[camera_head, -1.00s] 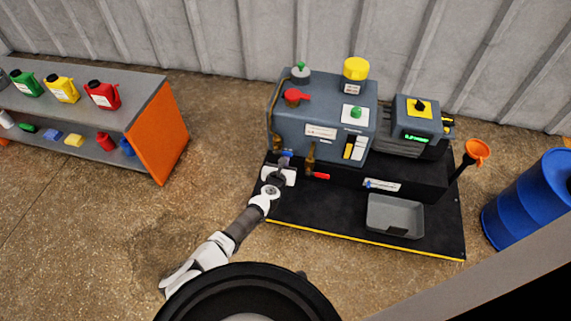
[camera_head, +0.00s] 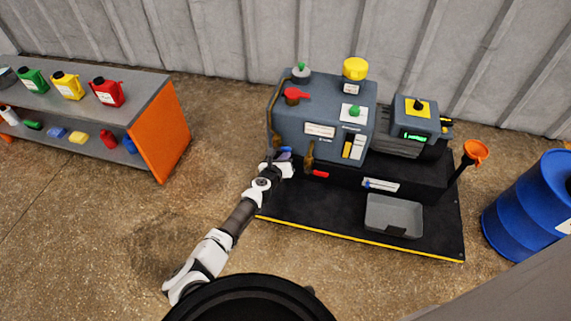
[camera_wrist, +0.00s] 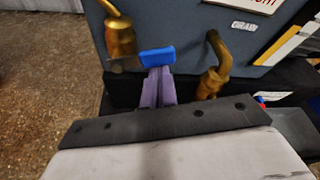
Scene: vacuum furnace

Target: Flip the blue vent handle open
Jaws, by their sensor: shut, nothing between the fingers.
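The blue vent handle (camera_wrist: 157,56) is in the upper middle of the wrist view. It sticks out to the right from a brass valve (camera_wrist: 120,38) on the front of the grey machine. In the head view the handle (camera_head: 285,149) is a small blue patch just above my gripper. My gripper (camera_wrist: 159,72) is shut and empty. Its purple fingertips are right at the lower edge of the handle; I cannot tell whether they touch it. In the head view my gripper (camera_head: 284,157) is at the machine's lower left front, partly hidden by my wrist.
A second brass pipe (camera_wrist: 214,70) stands just right of my fingers. A red handle (camera_head: 320,174) sticks out near it. A grey tray (camera_head: 394,212) lies on the black base (camera_head: 330,220). A blue drum (camera_head: 530,210) stands at right, an orange-sided shelf (camera_head: 160,130) at left.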

